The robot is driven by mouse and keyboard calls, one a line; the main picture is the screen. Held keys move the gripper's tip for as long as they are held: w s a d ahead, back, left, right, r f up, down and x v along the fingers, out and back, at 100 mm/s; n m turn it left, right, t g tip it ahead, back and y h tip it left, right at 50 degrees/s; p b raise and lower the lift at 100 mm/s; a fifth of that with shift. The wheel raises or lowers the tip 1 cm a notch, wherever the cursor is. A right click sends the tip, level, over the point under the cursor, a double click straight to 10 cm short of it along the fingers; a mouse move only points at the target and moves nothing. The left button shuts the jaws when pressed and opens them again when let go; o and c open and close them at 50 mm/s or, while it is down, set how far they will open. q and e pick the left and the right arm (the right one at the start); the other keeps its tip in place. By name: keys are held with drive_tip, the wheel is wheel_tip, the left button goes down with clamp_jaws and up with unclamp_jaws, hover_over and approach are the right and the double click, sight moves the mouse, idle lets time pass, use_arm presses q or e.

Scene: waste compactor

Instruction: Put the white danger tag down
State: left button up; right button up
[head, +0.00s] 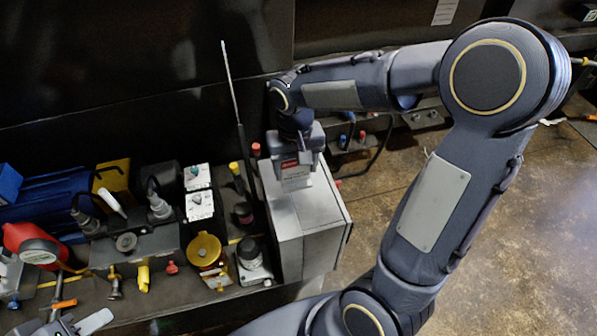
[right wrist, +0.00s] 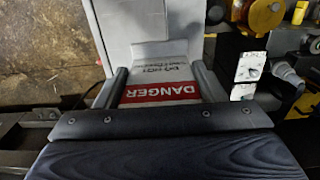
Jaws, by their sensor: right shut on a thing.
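The white danger tag (right wrist: 158,75) has a red DANGER band and lies between the two fingers of my right gripper (right wrist: 160,82) in the right wrist view. In the head view my right gripper (head: 295,165) is shut on the tag (head: 296,182), over the top of a grey box (head: 312,218). The tag's lower end is close to the box top; I cannot tell whether it touches. My left gripper (head: 72,323) shows only partly at the bottom left edge, and its jaw opening is unclear.
Left of the box, a crowded shelf holds a yellow round lockout (head: 204,250), a red reel-like device (head: 35,247), white switch blocks (head: 200,205) and a blue object (head: 55,195). A thin rod (head: 231,85) stands behind. Brown floor (head: 510,240) is open at right.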

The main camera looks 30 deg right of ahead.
sight(298, 175)
drive_tip(key=shift+w+d+f, duration=0.4)
drive_tip(key=shift+f, duration=0.3)
drive_tip(key=f, duration=0.3)
drive_tip(key=shift+w+d, duration=0.25)
drive_tip(key=shift+d, duration=0.1)
drive_tip(key=shift+f, duration=0.5)
drive_tip(key=shift+f, duration=0.1)
drive_tip(key=shift+f, duration=0.15)
drive_tip(key=o, duration=1)
